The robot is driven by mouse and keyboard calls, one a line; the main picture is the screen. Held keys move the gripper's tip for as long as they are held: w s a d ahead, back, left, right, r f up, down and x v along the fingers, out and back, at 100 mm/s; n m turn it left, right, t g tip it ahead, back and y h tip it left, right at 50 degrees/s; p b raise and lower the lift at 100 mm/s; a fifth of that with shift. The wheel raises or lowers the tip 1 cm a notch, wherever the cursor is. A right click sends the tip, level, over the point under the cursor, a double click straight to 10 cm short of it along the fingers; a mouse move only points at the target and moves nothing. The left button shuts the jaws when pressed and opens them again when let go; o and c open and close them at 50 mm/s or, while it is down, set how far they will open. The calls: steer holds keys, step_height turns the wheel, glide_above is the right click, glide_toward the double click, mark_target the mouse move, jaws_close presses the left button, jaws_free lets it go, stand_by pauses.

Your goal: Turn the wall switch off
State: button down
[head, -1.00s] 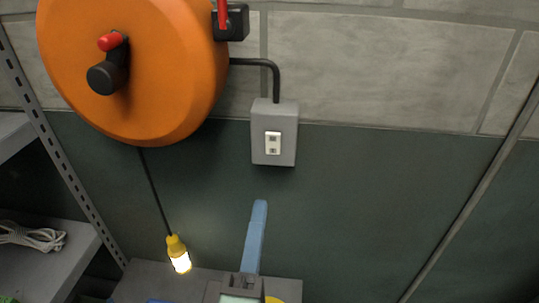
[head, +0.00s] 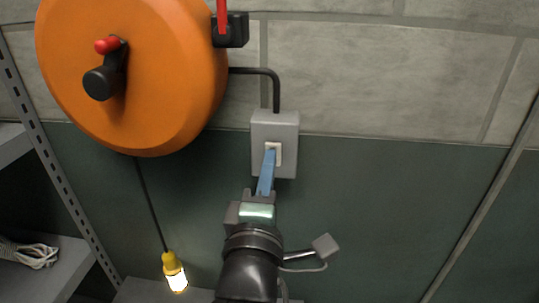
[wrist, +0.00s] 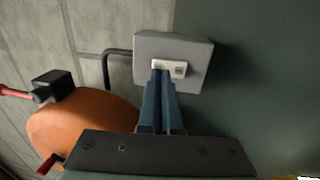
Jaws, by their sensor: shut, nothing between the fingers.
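The wall switch is a white rocker (wrist: 178,70) on a grey box (head: 287,125) fixed to the wall; a black conduit enters the box from above. My gripper (head: 268,150) is shut with nothing between its blue fingers. Its fingertips are at the white switch and cover part of it in the head view. In the wrist view my gripper (wrist: 161,75) reaches the left part of the switch plate. I cannot tell whether the tips touch it. The rocker's position is partly hidden by the fingers.
A large orange reel (head: 150,80) with a red-knobbed crank hangs left of the box. A black block with a red lever (head: 231,30) is beside it. A lit yellow lamp (head: 174,272) hangs below. A metal shelf (head: 50,265) stands left. The wall right of the box is clear.

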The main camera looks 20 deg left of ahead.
steer(key=shift+w+a, duration=0.15)
steer(key=shift+w, duration=0.35)
steer(key=shift+r, duration=0.15)
steer(key=r+p, duration=0.1)
steer(key=p, duration=0.1)
steer(key=shift+w+g+p, duration=0.15)
steer(key=shift+g+p, duration=0.15)
steer(key=shift+p, duration=0.1)
steer(key=shift+a+f, duration=0.1)
steer(key=shift+f, duration=0.3)
